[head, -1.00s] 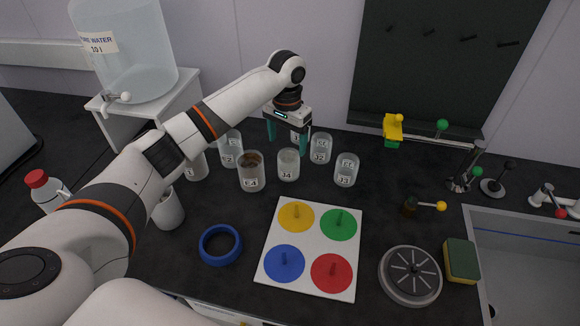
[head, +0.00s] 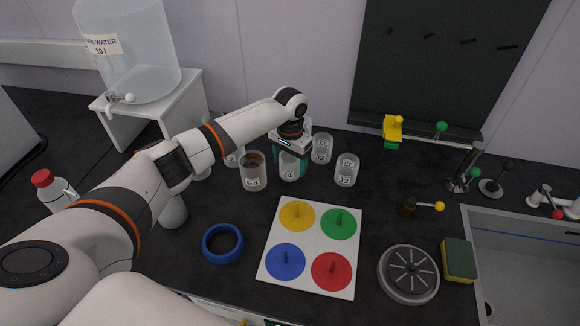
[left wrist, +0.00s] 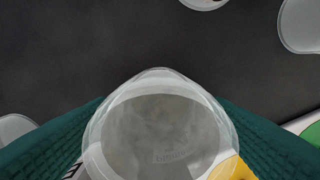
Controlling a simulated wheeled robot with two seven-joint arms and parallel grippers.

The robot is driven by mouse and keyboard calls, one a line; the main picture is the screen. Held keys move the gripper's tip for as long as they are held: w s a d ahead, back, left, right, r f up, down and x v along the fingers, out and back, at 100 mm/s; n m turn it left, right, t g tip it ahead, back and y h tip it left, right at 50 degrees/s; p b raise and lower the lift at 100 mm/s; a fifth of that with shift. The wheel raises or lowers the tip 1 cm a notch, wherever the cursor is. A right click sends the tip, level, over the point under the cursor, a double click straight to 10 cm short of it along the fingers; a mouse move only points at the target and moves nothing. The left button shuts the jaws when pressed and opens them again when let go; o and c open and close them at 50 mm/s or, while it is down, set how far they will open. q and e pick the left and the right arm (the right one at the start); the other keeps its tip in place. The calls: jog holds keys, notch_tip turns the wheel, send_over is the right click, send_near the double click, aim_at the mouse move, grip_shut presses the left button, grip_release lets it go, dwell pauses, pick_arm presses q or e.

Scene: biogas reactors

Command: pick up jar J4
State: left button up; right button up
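Jar J4 (head: 289,172) is a clear, upright jar with pale contents and a "J4" label, standing on the dark bench. My left gripper (head: 291,165) points down over it, with one teal finger on each side. In the left wrist view the rim of jar J4 (left wrist: 160,125) fills the lower middle between the two fingers. The fingers look spread wider than the jar; contact is not clear to see. My right gripper is not in view.
Jar E4 (head: 253,172) with brown contents stands close on the left. Jars J2 (head: 321,150) and J3 (head: 346,172) stand on the right. A white board (head: 310,250) with coloured discs lies in front, beside a blue ring (head: 222,243).

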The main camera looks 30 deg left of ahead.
pick_arm(q)
jog(key=c, duration=0.9)
jog(key=shift+r, duration=0.1)
